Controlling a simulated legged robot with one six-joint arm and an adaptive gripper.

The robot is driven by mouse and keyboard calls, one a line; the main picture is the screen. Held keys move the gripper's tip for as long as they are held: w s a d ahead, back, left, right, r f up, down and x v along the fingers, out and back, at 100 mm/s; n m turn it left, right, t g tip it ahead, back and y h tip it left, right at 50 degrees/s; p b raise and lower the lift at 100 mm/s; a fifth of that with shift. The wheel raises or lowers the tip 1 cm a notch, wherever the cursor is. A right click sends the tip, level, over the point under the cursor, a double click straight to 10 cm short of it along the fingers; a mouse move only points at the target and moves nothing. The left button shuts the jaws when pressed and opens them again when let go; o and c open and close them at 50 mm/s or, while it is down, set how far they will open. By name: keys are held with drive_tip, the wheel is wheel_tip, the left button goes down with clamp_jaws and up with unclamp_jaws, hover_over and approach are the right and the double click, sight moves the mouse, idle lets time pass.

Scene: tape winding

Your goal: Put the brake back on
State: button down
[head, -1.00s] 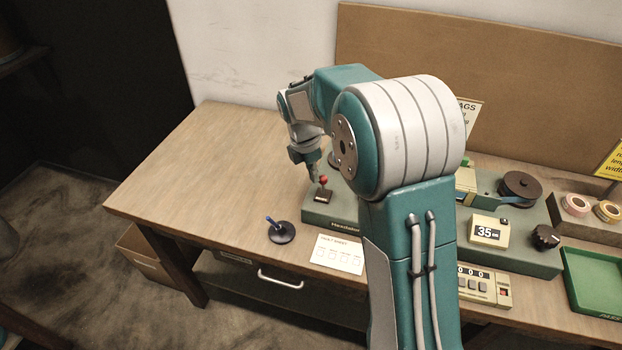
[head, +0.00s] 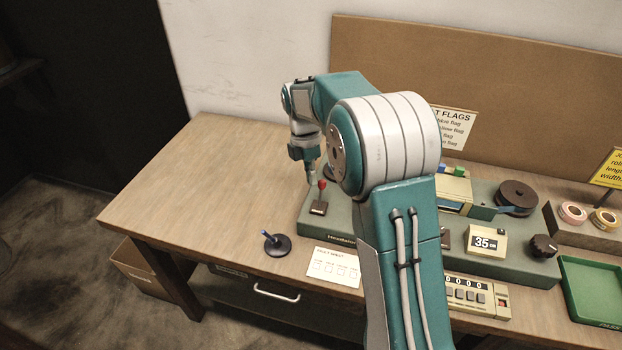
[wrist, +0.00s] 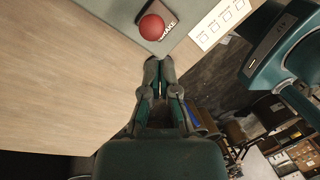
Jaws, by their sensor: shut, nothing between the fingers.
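The brake lever has a red ball knob (head: 322,185) on a short stem above a dark plate (head: 319,208). It stands at the left end of the green winder base (head: 310,226). In the wrist view the red knob (wrist: 151,27) covers part of the plate (wrist: 168,32), which carries a partly readable white word. My gripper (head: 311,181) points down just left of the knob in the head view. In the wrist view its fingertips (wrist: 158,64) are together and empty, with a gap in the picture between them and the knob. I cannot tell whether they touch the lever.
A dark round stand with a blue pen (head: 277,244) and a white printed card (head: 333,267) lie in front of the base. A counter (head: 478,296), a length display (head: 487,242) and a green tray (head: 592,290) are at right. The bench's left side is clear.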

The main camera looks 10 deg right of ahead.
drive_tip(key=shift+r, duration=0.25)
drive_tip(key=w+a+v, duration=0.1)
drive_tip(key=a+v, duration=0.1)
drive_tip(key=v, duration=0.9)
drive_tip(key=shift+a, duration=0.25)
